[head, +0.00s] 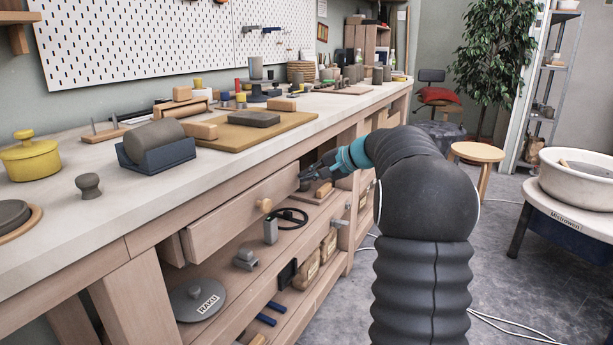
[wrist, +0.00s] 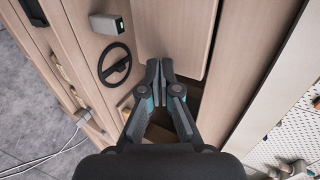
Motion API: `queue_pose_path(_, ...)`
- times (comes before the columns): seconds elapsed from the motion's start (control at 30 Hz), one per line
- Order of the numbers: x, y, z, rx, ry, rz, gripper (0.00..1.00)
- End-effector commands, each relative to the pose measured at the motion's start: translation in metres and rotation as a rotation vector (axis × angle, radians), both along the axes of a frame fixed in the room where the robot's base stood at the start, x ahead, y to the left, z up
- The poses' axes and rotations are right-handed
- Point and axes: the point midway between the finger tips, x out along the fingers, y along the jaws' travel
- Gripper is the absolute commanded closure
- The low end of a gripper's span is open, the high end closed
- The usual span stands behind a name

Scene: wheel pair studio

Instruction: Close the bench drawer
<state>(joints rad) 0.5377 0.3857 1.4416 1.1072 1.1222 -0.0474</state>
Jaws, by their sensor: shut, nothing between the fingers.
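My gripper (head: 304,184) is at the right end of the drawer front. In the wrist view, the fingers of my gripper (wrist: 160,66) are together and empty. Their tips overlap the near edge of a pale wooden panel (wrist: 172,32), which looks like the drawer. I cannot tell whether they touch it. The drawer's inside is hidden.
The workbench top (head: 330,101) carries pots, a wooden board and tools. Below the drawer, a shelf holds a black handwheel (head: 291,218), a grey disc (head: 198,299) and clamps. A stool (head: 476,153) and a round basin (head: 580,180) stand to the right. Floor lies free between them, with white cables.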

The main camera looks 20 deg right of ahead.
Motion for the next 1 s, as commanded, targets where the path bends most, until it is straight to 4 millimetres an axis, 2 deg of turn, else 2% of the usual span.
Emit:
queue_pose_path(0.23,-0.018,-0.015,-0.001,-0.001,-0.001,0.010,1.00)
queue_pose_path(0.3,-0.028,-0.022,0.010,-0.002,-0.003,0.011,1.00)
queue_pose_path(0.63,-0.073,-0.062,0.040,-0.001,-0.001,0.002,1.00)
queue_pose_path(0.8,-0.084,-0.070,0.048,-0.001,-0.001,0.004,1.00)
queue_pose_path(1.0,-0.086,-0.071,0.050,-0.001,-0.001,0.006,1.00)
